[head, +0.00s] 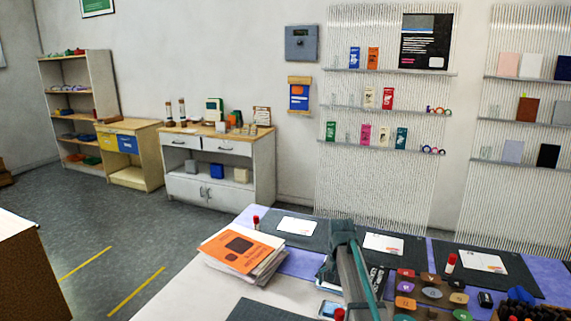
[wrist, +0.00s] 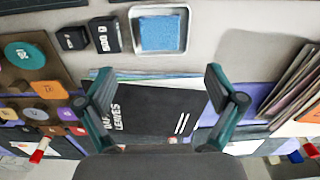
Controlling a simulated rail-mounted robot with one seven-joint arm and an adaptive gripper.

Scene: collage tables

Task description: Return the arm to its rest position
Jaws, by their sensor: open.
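My gripper (wrist: 158,76) is open in the wrist view, with its two teal and dark fingers spread apart and nothing visibly held. A black book (wrist: 160,108) with white lettering lies below and between the fingers; I cannot tell the gap between them. In the head view my gripper (head: 350,268) is over the table at bottom centre, seen as dark and teal parts. It partly hides the black book (head: 377,279) there.
A stack of papers with an orange cover (head: 238,250) lies left of the gripper. A brown board with coloured discs (head: 430,290) lies to its right. A blue pad in a light tray (wrist: 160,32) sits past the book. Red glue sticks (head: 450,263) stand near dark mats.

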